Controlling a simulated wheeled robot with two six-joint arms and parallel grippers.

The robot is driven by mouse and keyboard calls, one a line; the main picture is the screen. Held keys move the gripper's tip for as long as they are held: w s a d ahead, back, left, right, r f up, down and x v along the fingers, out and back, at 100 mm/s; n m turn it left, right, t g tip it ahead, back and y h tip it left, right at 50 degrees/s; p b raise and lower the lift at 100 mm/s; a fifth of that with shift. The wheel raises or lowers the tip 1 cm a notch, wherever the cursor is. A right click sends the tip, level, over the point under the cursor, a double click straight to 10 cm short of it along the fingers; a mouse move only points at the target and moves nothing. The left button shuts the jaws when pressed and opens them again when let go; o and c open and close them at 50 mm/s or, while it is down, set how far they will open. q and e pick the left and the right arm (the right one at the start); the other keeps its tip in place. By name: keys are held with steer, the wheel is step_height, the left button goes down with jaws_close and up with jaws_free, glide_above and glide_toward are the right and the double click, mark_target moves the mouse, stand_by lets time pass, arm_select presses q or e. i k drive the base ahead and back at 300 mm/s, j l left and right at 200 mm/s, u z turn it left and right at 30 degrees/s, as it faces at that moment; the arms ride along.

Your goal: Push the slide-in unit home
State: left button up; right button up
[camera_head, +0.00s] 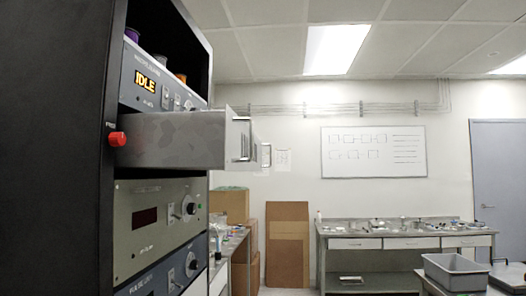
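The slide-in unit (175,140) is a grey metal box sticking well out of the black rack (62,150) on the left. Its front panel faces right and carries a metal handle (240,140). It sits between an upper panel (160,85) with a lit "IDLE" display and a grey-green panel (158,215) below. A red knob (117,139) is on the rack's side beside the unit. Neither of my grippers shows in the head view.
A workbench (400,240) stands at the back wall under a whiteboard (374,151). A grey bin (455,272) is at the lower right. Boxes and a brown board (287,245) stand behind the rack. The space right of the unit's front looks clear.

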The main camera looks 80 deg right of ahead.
mark_target(221, 139)
steer(key=k+z, duration=0.15)
steer(key=z, duration=2.35)
